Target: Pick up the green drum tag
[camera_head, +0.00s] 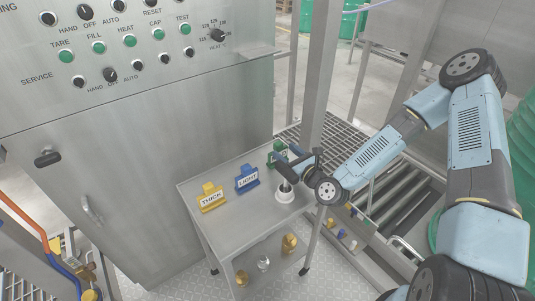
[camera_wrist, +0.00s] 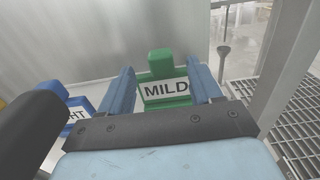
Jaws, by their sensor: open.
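The green drum tag (camera_wrist: 166,90), lettered MILD, stands ahead of my gripper in the wrist view, between the two open fingers. In the head view the green tag (camera_head: 277,152) is at the back right of a small steel cart, partly hidden by my gripper. My gripper (camera_head: 287,163) reaches over the cart's right side. Its fingers (camera_wrist: 163,88) are open on either side of the tag; I cannot tell whether they touch it.
A blue LIGHT tag (camera_head: 247,179) and a yellow THICK tag (camera_head: 211,197) stand left of the green one on the cart (camera_head: 228,222). A white round piece (camera_head: 285,193) sits near my gripper. The control cabinet (camera_head: 130,130) rises behind; a steel post (camera_head: 318,80) stands right.

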